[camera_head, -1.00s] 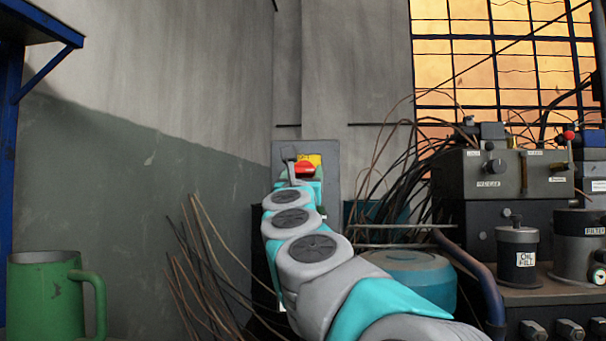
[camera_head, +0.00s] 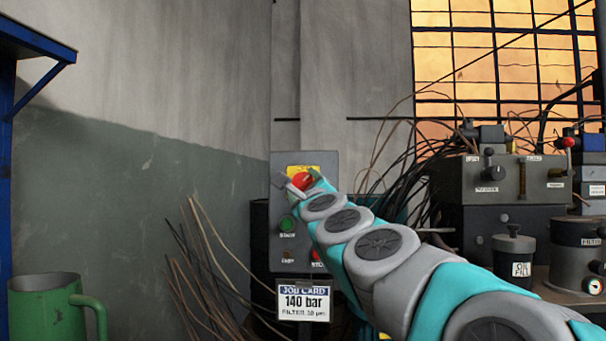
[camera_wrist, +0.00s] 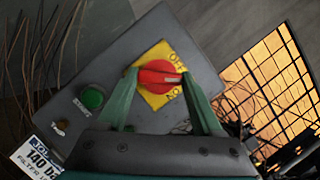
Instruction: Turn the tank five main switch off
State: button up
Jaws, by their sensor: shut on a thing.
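The main switch is a red rotary knob (camera_head: 302,181) on a yellow plate (camera_head: 314,168), high on a grey control panel (camera_head: 330,160) against the back wall. In the wrist view the knob (camera_wrist: 159,77) lies between the two green fingers of my gripper (camera_wrist: 160,81), which is shut on it. The plate (camera_wrist: 156,100) reads OFF at its upper edge and ON at its lower edge. The knob's pale mark points to the right in that view, between the two words. In the head view my gripper (camera_head: 300,186) and wrist partly cover the panel. I read no tank number.
A green START button (camera_head: 288,223) sits below the knob, with a red button (camera_head: 317,254) lower down. A job card (camera_head: 303,300) reading 140 bar hangs under the panel. Loose wires, a green mug (camera_head: 45,308) and grey machinery (camera_head: 500,180) stand around.

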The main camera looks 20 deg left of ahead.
jog(key=n+p, duration=0.2)
jog(key=n+g+p, duration=0.1)
jog(key=n+p, duration=0.1)
jog(key=r+n+g+p, duration=0.1)
jog(key=n+p, duration=0.1)
jog(key=shift+d+y, duration=0.15)
jog(key=shift+y, duration=0.15)
jog(key=n+g+p, duration=0.1)
jog(key=n+p, duration=0.1)
jog(key=shift+n+p, duration=0.3)
jog(key=shift+p, duration=0.1)
jog(key=shift+f+n+g+p, duration=0.15)
jog(key=shift+n+g+p, duration=0.15)
jog(key=shift+p, duration=0.05)
jog(key=shift+f, duration=0.1)
jog(key=o, duration=1.4)
jog(key=shift+c, duration=0.2)
